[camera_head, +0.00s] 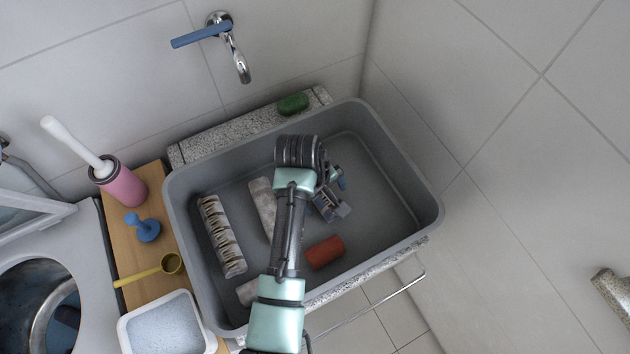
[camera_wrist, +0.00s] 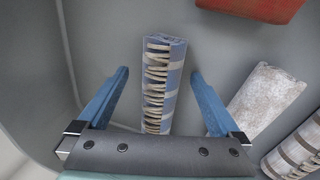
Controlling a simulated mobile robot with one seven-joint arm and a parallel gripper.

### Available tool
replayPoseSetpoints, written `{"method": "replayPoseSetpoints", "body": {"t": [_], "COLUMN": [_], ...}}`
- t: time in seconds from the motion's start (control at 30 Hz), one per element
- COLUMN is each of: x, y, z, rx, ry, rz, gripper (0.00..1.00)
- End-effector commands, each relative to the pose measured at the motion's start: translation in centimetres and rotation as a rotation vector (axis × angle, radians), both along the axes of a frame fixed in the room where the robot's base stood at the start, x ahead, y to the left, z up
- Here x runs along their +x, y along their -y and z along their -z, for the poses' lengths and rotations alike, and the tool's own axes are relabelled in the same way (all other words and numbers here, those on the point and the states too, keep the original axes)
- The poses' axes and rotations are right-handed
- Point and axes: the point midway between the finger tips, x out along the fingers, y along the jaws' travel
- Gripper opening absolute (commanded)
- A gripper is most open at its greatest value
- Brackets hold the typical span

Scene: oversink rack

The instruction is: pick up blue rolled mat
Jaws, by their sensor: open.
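The blue rolled mat (camera_wrist: 162,85), with pale wavy bands, lies in the grey basin in the wrist view. My gripper (camera_wrist: 160,78) is open, with one blue finger on each side of the mat. Gaps show between the mat and both fingers, and the far end of the mat reaches past the fingertips. In the head view my gripper (camera_head: 332,197) is low inside the basin, right of its middle. There my wrist and fingers hide most or all of the blue mat, and I cannot make it out clearly.
The grey basin (camera_head: 400,158) also holds a red roll (camera_head: 325,252), a mottled pale roll (camera_head: 262,203), a banded cream roll (camera_head: 221,236) and another pale piece (camera_head: 247,292). Its right part is clear. Basin walls surround my gripper. A wooden board (camera_head: 150,215) with several items stands left.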

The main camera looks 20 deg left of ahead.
Motion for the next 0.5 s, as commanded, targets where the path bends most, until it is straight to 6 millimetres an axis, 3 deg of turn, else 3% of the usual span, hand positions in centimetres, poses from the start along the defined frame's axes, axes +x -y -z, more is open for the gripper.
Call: {"method": "replayPoseSetpoints", "body": {"t": [0.1, 0.5], "x": [0.01, 0.01], "y": [-0.02, -0.03], "z": [-0.03, -0.06], "rx": [0.0, 0.0], "ry": [0.0, 0.0], "rz": [0.0, 0.0], "gripper": [0.98, 0.26]}}
